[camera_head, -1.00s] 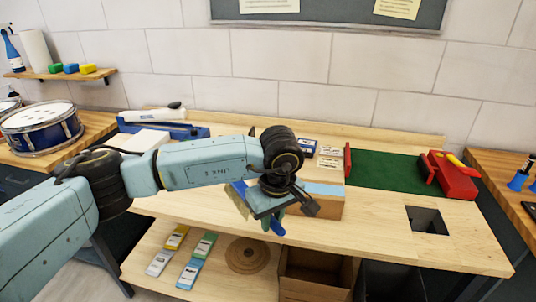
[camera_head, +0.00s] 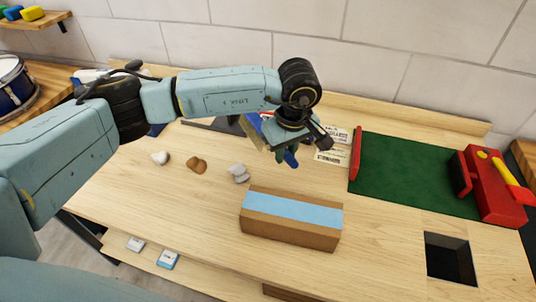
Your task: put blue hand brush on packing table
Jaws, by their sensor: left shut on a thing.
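My left gripper (camera_head: 284,146) reaches over the wooden packing table (camera_head: 165,200) from the left. It is shut on the blue hand brush (camera_head: 291,160). One blue end of the brush shows below the fingers, and a blue and tan part shows to the left behind them. The gripper hides the middle of the brush. The brush appears to be above the tabletop, behind the cardboard box. The gap to the table cannot be told. My right gripper is not in view.
A cardboard box (camera_head: 290,230) with a blue top strip stands in front. Crumpled pieces (camera_head: 196,165) lie to the left. A green mat (camera_head: 400,180), a red tool (camera_head: 492,187) and a square hole (camera_head: 449,258) are at right. The table's left front is bare.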

